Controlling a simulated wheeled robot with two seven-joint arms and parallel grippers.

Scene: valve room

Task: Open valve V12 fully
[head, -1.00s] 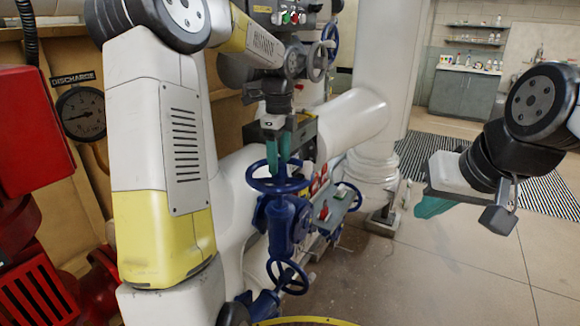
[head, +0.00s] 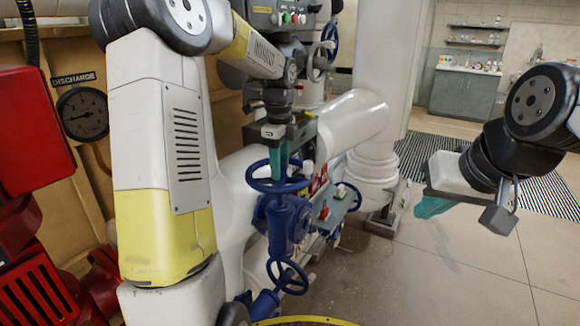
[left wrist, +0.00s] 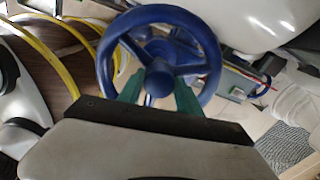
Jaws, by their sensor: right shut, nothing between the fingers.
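A blue handwheel (head: 262,186) sits level on top of an upright blue valve body (head: 284,226) in the head view. No V12 tag can be read. My left gripper (head: 278,170) points down at this wheel, its green fingers at the ring's middle. In the left wrist view the wheel (left wrist: 205,50) fills the top centre. There the left gripper (left wrist: 159,82) has its fingers apart, one on each side near the hub and spokes; contact cannot be told. My right gripper (head: 428,208) is shut and empty, away at the right.
A smaller blue handwheel (head: 287,277) is below, and another (head: 330,40) stands farther back. A small panel (head: 334,206) with red and green parts is close right of the valve. White pipes (head: 352,115) stand behind. Open floor (head: 440,270) lies at the right.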

